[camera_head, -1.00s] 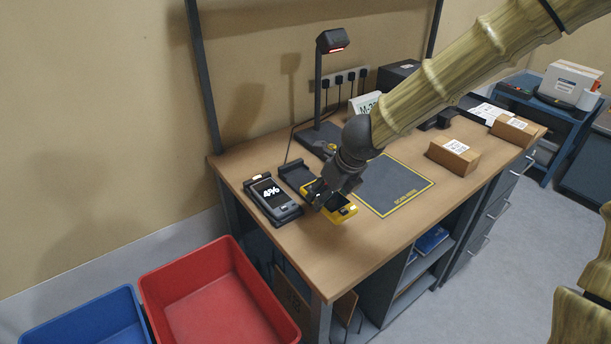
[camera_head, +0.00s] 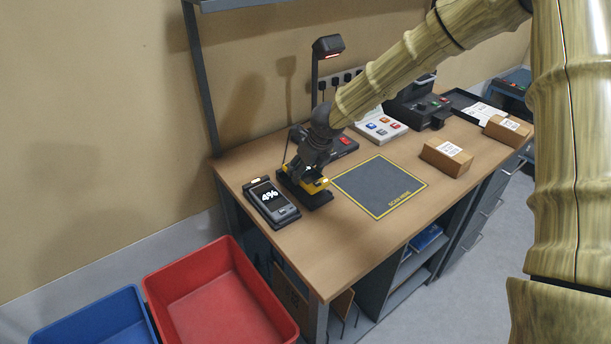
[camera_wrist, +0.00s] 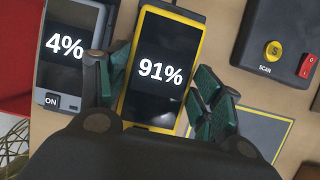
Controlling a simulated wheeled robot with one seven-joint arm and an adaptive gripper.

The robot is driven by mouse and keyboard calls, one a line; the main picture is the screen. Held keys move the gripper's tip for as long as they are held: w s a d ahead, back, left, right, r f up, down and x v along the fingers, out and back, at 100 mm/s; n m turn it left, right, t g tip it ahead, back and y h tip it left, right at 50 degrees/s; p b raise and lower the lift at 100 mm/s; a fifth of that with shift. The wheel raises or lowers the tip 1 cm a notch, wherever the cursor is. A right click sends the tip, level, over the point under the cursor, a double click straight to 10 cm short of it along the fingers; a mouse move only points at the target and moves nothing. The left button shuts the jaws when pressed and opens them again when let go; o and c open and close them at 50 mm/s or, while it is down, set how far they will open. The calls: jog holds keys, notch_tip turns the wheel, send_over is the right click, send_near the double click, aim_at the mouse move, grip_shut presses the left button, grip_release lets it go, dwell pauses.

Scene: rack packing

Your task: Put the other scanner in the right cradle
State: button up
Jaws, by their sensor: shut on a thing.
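The yellow-edged scanner (camera_wrist: 143,101) reads 91% in the wrist view, its screen facing up. My gripper (camera_head: 309,180) is shut on it, with green-padded fingers along its two long sides. The scanner's yellow edge (camera_head: 322,184) shows in the head view over the dark right cradle (camera_head: 319,202). My gripper hides much of both, and I cannot tell whether the scanner is fully seated. A grey scanner (camera_head: 267,192) reading 4% lies in the left cradle, just left of my gripper; this grey scanner (camera_wrist: 64,74) also shows in the wrist view.
A scan mat (camera_head: 378,187) lies to the right, with the scan lamp (camera_head: 328,46) behind. A black box with yellow and red buttons (camera_wrist: 280,50) is near. A small carton (camera_head: 446,158) stands further right.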

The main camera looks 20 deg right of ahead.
aim_at(307, 173)
jog(key=shift+f, duration=1.7)
jog(key=o, duration=1.2)
jog(key=shift+f, duration=0.1)
jog(key=v, duration=1.1)
jog(key=shift+a+r, duration=0.1)
jog(key=shift+r, duration=0.1)
jog(key=shift+s+r, duration=0.25)
jog(key=shift+r, duration=0.1)
